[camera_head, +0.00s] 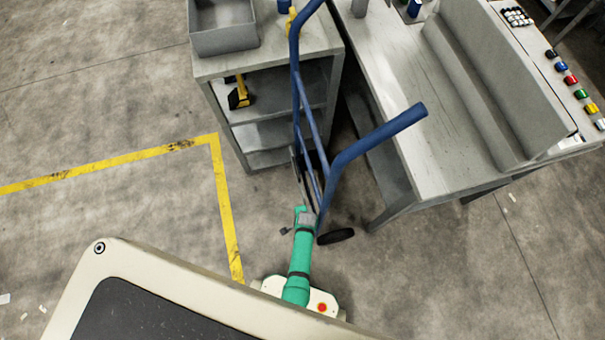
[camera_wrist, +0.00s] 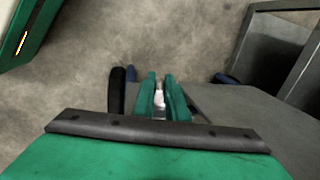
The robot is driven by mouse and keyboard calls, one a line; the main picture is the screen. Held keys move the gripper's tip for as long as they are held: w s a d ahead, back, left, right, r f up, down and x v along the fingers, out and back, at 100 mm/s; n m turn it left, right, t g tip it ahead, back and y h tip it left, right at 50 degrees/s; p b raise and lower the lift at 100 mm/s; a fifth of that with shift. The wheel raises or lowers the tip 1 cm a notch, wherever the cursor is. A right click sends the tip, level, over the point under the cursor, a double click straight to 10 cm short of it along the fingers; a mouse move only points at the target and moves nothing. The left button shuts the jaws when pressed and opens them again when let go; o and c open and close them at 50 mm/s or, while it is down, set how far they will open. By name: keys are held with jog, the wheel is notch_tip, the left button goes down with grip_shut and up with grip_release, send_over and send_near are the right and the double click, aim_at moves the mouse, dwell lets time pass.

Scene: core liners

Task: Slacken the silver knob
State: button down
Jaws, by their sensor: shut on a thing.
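The silver knob (camera_wrist: 159,98) shows as a small pale, shiny piece between the two green fingers in the wrist view. My gripper (camera_wrist: 161,84) is shut on it, and the fingers hide its sides. What the knob is fixed to cannot be made out. In the head view my gripper (camera_head: 300,211) is low beside the blue hand truck (camera_head: 340,165), near its lower end. The knob cannot be made out in that view.
A grey shelf unit (camera_head: 320,40) carries a grey bin (camera_head: 224,38), with a yellow and black tool (camera_head: 239,95) on a shelf below. A workbench (camera_head: 440,130) stands at the right. The truck's black wheel (camera_head: 336,236) is close to my arm.

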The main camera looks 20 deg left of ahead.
jog(key=shift+w+r+g+h, duration=0.15)
jog(key=shift+w+g+h, duration=0.15)
jog(key=c, duration=1.8)
grip_release()
jog(key=shift+d, duration=0.1)
jog(key=shift+o, duration=0.2)
jog(key=shift+s, duration=0.1)
notch_tip(320, 180, up, 11)
jog(key=s, duration=0.1)
jog(key=shift+s+d+f, duration=0.15)
jog(key=shift+d+f, duration=0.05)
jog(key=shift+d, duration=0.25)
